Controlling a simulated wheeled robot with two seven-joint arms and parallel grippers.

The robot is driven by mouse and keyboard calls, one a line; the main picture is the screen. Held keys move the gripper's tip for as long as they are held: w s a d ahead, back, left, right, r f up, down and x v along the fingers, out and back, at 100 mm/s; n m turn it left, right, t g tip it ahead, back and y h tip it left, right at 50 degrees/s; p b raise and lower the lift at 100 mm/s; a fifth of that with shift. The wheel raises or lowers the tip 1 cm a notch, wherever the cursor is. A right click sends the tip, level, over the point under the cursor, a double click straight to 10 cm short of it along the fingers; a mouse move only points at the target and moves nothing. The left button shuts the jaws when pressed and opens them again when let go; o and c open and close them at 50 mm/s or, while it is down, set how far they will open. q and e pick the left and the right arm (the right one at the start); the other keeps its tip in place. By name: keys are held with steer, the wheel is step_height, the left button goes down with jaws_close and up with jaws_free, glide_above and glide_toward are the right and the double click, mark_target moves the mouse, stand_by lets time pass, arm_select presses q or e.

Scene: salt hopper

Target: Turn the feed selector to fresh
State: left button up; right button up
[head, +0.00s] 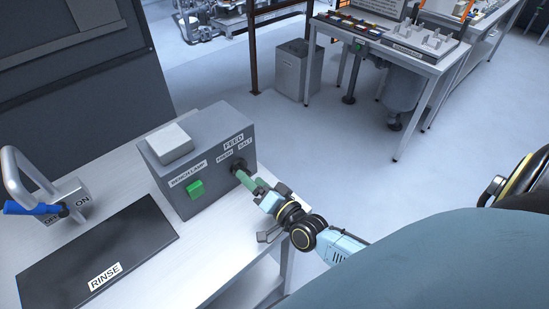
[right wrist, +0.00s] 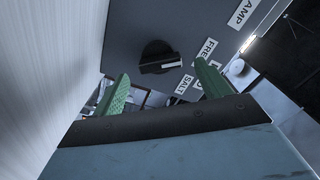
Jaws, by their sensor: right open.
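The feed selector is a black round knob (head: 238,166) on the front of a grey box (head: 208,143), under the labels FEED, FRESH and SALT. In the right wrist view the knob (right wrist: 157,52) has a white mark on its right side, pointing roughly between the FRESH label (right wrist: 208,48) and the SALT label (right wrist: 181,87); I cannot tell which it is set to. My right gripper (head: 243,178) is open, its green fingers pointing at the knob. In the right wrist view the gripper (right wrist: 164,80) has its fingertips on either side of the knob's line; contact is unclear. My left gripper is out of view.
A green button (head: 195,189) sits under the BENCH LAMP label on the same box. A dark RINSE mat (head: 95,255) and a tap with a blue lever (head: 30,208) are at the left of the table. The floor right of the table is clear.

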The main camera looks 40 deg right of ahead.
steer(key=s, duration=0.3)
steer(key=s+d, duration=0.1)
steer(key=s, duration=0.6)
steer(key=shift+s+d, duration=0.25)
steer(key=shift+s, duration=0.1)
steer(key=shift+a, duration=0.1)
